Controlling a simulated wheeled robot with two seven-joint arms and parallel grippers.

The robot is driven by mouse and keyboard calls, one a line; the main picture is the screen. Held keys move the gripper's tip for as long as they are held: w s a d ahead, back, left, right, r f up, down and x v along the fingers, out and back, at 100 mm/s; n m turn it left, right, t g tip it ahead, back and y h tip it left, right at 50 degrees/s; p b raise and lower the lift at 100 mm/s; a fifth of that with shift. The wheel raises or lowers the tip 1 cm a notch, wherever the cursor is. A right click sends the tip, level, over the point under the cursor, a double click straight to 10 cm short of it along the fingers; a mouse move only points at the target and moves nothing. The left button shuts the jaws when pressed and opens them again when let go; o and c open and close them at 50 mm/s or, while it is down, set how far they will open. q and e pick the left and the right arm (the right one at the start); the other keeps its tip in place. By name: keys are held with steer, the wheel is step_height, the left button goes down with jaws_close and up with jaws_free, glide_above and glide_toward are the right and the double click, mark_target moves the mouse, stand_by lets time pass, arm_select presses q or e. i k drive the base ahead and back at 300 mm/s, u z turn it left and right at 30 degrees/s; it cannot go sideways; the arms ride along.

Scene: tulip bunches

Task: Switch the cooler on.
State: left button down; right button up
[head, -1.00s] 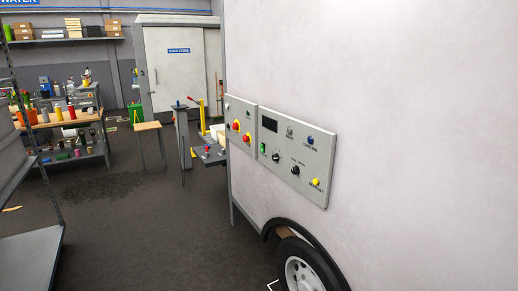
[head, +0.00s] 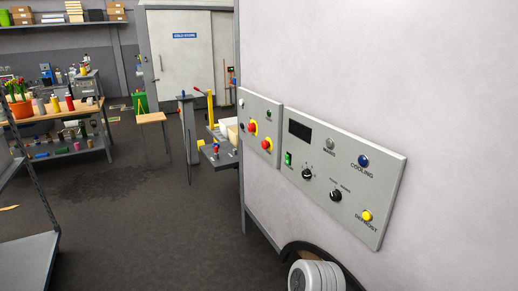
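The cooler's grey control panel (head: 370,217) is fixed to the large white wall of a wheeled unit (head: 440,90), right of the middle in the head view. It carries a dark blank display (head: 299,130), a green switch (head: 288,158), two black knobs (head: 307,174) and (head: 335,196), a grey button (head: 329,144), a blue button (head: 363,161) labelled COOLING and a yellow button (head: 367,216) labelled DEFROST. A smaller panel (head: 257,107) to its left has red knobs on yellow. Neither of my grippers shows in the view.
A wheel and its arch (head: 318,274) stick out below the panel. A grey shelf rack (head: 25,262) stands at the left.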

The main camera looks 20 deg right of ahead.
mark_target(287, 161)
steer(key=z, duration=0.65)
steer(key=i, duration=1.05)
steer(key=z, duration=0.95)
